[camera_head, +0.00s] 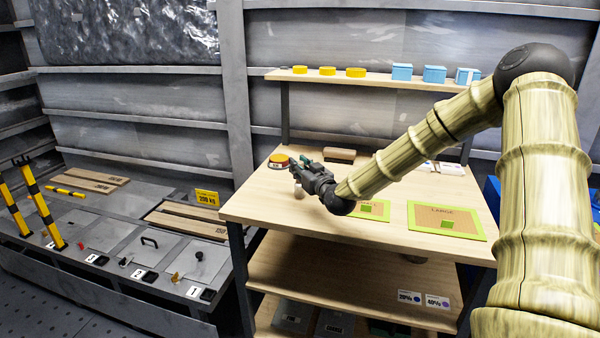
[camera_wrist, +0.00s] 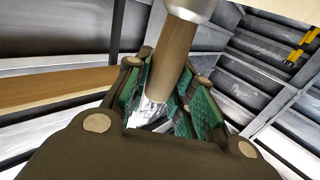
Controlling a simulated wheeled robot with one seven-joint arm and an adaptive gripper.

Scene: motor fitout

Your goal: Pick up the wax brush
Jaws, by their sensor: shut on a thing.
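The wax brush (camera_wrist: 172,58) shows in the wrist view as a round wooden handle with a pale metal collar at the top edge of the picture. Its bristles are out of that view. My gripper (camera_wrist: 168,95) is shut on the handle, with green-padded fingers on both sides of it. In the head view my gripper (camera_head: 303,164) is over the left part of the wooden bench top. A small pale piece shows just below the fingers there; the rest of the brush is hidden or too small to tell.
A red and yellow round tin (camera_head: 279,161) stands on the bench (camera_head: 262,200) just left of my gripper. A brown block (camera_head: 340,155) lies behind. Green-edged mats (camera_head: 446,221) lie to the right. A shelf (camera_head: 380,79) above holds yellow tins and blue boxes.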

